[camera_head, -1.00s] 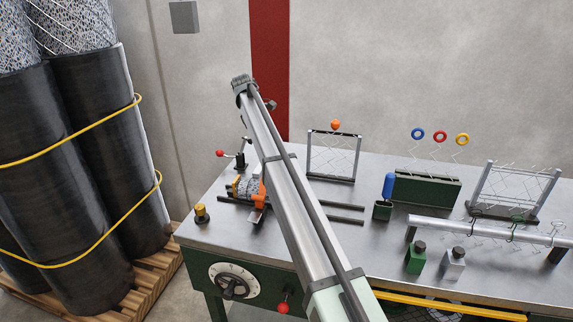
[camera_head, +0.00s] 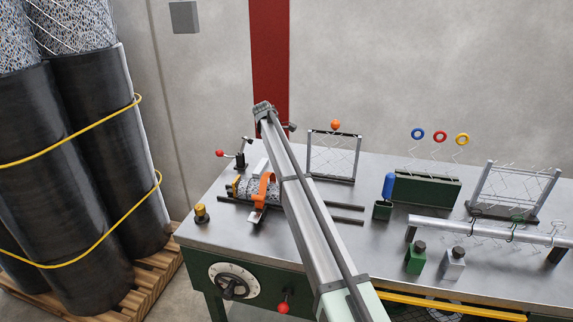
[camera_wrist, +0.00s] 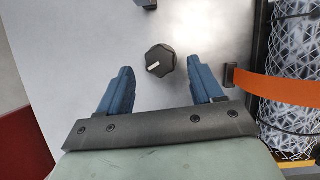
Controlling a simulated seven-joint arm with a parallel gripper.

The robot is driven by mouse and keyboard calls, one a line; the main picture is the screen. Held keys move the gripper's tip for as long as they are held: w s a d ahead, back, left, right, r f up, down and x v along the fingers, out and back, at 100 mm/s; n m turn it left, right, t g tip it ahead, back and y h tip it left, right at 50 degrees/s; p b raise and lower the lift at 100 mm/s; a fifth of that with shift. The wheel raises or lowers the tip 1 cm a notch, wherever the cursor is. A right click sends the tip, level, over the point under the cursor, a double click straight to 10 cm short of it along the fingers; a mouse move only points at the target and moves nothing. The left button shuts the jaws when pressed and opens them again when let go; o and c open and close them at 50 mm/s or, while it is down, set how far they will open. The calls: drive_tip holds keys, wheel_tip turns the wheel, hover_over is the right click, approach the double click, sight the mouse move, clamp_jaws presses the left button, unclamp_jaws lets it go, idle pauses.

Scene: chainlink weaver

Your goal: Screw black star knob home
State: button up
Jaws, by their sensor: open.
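In the wrist view a black lobed knob (camera_wrist: 160,61) with a white mark stands on a pale grey metal surface. My gripper (camera_wrist: 158,68) is open, with its two blue fingers wide apart. The knob shows between and slightly beyond the fingertips. No contact shows, and I cannot tell the height gap. In the head view I cannot make out the knob or the fingers. My arm reaches over the left part of the bench.
An orange strap (camera_wrist: 270,90) and a mesh roll (camera_wrist: 298,70) lie right of my fingers in the wrist view. In the head view the strap (camera_head: 263,190) stands beside my arm. A red-tipped lever (camera_head: 220,153) is behind. A wire frame (camera_head: 333,157) stands to the right.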

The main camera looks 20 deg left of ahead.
drive_tip(key=shift+x, duration=1.4)
drive_tip(key=shift+c, duration=0.3)
drive_tip(key=c, duration=1)
drive_tip(key=shift+o, duration=0.2)
drive_tip(key=m+g, duration=0.1)
drive_tip(key=m, duration=0.2)
drive_tip(key=shift+w, duration=0.2)
drive_tip(key=shift+m+g, duration=0.7)
drive_tip(key=shift+m, duration=0.9)
drive_tip(key=shift+y, duration=0.3)
